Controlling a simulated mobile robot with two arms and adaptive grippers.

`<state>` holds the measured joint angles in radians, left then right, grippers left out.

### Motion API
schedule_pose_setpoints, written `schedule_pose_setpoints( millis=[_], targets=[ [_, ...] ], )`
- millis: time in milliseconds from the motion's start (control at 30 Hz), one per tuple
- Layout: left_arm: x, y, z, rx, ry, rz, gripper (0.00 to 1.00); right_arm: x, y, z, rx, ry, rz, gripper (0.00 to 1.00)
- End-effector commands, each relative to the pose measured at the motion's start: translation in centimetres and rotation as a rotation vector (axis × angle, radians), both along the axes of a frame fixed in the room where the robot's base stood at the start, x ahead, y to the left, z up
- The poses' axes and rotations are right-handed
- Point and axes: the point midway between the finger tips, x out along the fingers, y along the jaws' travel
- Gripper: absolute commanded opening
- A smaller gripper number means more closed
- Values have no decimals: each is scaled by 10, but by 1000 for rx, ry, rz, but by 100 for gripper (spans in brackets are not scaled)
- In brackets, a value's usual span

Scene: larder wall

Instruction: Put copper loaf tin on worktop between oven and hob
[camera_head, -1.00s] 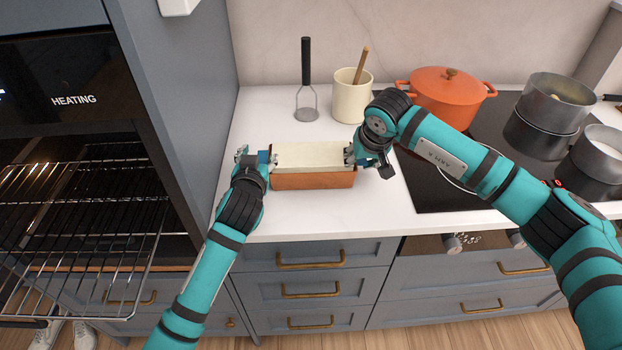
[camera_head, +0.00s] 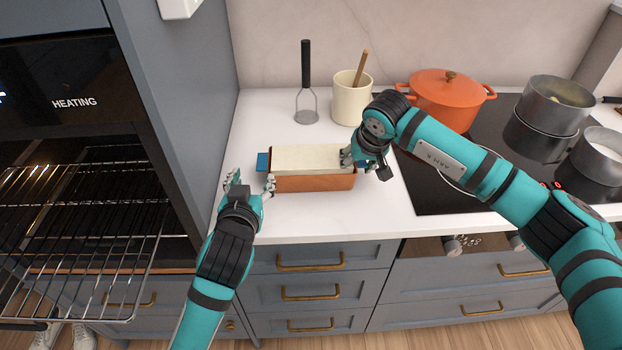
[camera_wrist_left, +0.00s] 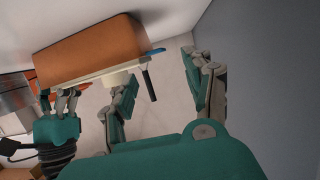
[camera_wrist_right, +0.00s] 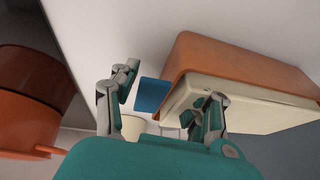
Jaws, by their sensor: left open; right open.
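The copper loaf tin (camera_head: 314,183), filled with something pale and with blue end handles, sits on the white worktop (camera_head: 300,219) between the oven (camera_head: 70,130) and the hob (camera_head: 455,185). It also shows in the left wrist view (camera_wrist_left: 95,50) and the right wrist view (camera_wrist_right: 215,62). My left gripper (camera_head: 252,184) is open, just off the tin's left end, with the blue handle (camera_head: 263,161) clear of its fingers. My right gripper (camera_head: 350,160) is open at the tin's right end. In the right wrist view its fingers stand either side of the right blue handle (camera_wrist_right: 151,95).
A masher (camera_head: 306,85) and a cream utensil pot (camera_head: 351,98) stand behind the tin. An orange casserole (camera_head: 447,97) and grey pans (camera_head: 548,110) are on the hob. The oven is open with its wire rack (camera_head: 80,235) pulled out at left.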

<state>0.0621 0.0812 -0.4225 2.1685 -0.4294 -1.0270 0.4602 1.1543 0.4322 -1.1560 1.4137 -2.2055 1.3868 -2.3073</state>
Motion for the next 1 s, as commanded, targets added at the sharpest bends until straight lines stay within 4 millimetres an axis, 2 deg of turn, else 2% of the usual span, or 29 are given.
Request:
schedule_pose_setpoints(
  millis=[100, 267, 700, 833, 1000],
  targets=[
    [-10, 0, 3, -1, 1, 1, 52, 0, 0, 0, 0, 0, 0, 46],
    [-14, 1, 4, 0, 0, 1, 52, -3, -1, 12, 1, -4, 1, 46],
    [-13, 1, 4, 0, 0, 1, 52, -37, -11, 91, 0, -4, 1, 46],
    [-13, 1, 4, 1, 0, 2, 52, -43, -12, 105, 1, -2, 1, 46],
    [-13, 1, 4, 1, 0, 2, 52, -46, -14, 110, -1, 0, 0, 46]
  ],
)
